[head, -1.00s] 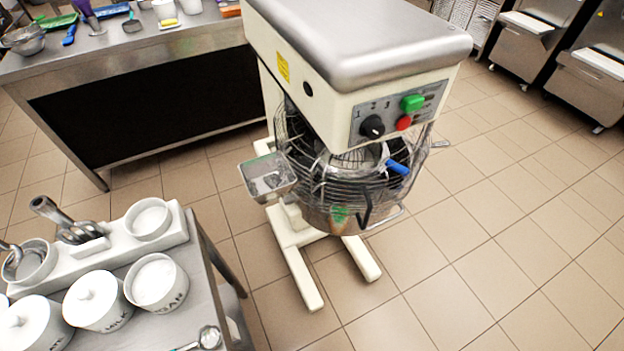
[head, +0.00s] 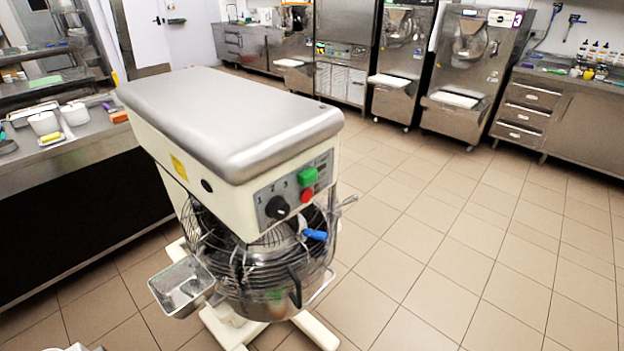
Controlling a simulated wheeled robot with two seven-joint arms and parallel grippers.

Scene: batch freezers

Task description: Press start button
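A large cream mixer with a grey top (head: 235,112) stands left of the middle in the head view. Its front panel (head: 292,190) carries a green button (head: 307,177), a red button (head: 307,195) just below it and a black dial (head: 277,207) to the left. The green button looks like the start button; its label is too small to read. A wire guard (head: 225,250) surrounds the metal bowl (head: 262,300), and a blue-handled lever (head: 315,234) shows at the right of the guard. Neither of my grippers is in view.
A steel table (head: 75,150) with white containers stands at the left. Batch freezers (head: 474,75) line the back wall, with a drawer counter (head: 530,112) at the right. The tiled floor (head: 450,240) right of the mixer is clear.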

